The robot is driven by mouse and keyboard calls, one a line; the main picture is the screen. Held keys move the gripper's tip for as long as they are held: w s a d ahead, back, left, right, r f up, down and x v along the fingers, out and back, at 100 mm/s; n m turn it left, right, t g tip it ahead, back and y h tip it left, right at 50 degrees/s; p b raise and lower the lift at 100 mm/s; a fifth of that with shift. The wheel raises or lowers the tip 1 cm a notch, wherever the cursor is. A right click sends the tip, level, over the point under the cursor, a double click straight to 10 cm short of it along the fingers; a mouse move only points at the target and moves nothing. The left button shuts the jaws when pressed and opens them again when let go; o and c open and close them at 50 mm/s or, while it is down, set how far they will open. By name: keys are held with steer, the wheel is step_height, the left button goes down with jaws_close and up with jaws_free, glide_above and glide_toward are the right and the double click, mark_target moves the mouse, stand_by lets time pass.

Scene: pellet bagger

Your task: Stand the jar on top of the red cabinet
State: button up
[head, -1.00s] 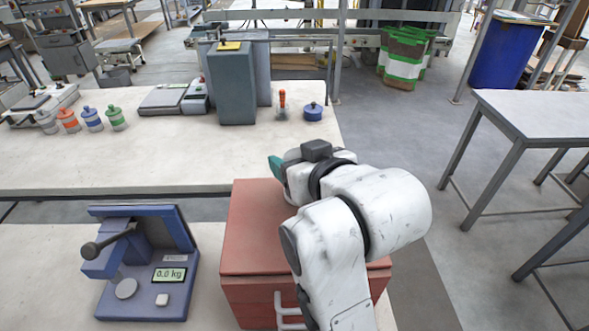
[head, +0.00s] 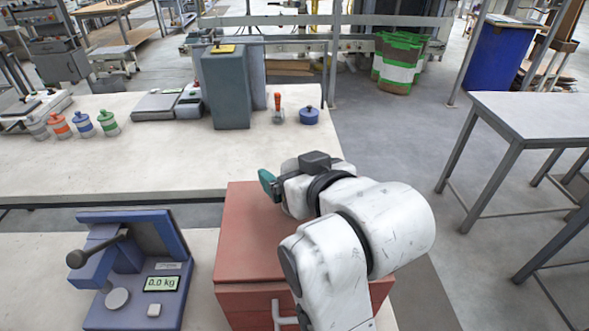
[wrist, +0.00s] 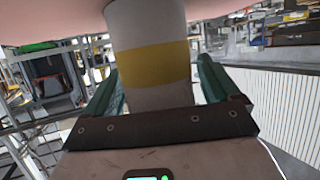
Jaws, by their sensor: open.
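A pale grey jar with a yellow band (wrist: 152,66) stands between the teal fingers of my gripper (wrist: 158,72) in the wrist view. The fingers are spread, with a gap seen on the jar's right side. The jar's far end meets a pinkish-red surface at the picture's top, which looks like the cabinet top. In the head view the red cabinet (head: 245,240) is at the lower middle. My gripper (head: 268,183) is low at its back part, with one teal finger showing. My arm hides the jar there.
A blue scale (head: 135,285) reading 0.0 kg stands left of the cabinet. The far bench (head: 110,170) holds several coloured jars (head: 83,124), a tall grey box (head: 228,90), a red-handled tool (head: 278,108) and a blue pot (head: 309,115). The cabinet top's left part is bare.

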steer(key=shift+r, duration=0.2)
steer(key=p+v, duration=0.9)
steer(key=v, duration=0.3)
stand_by(1.4)
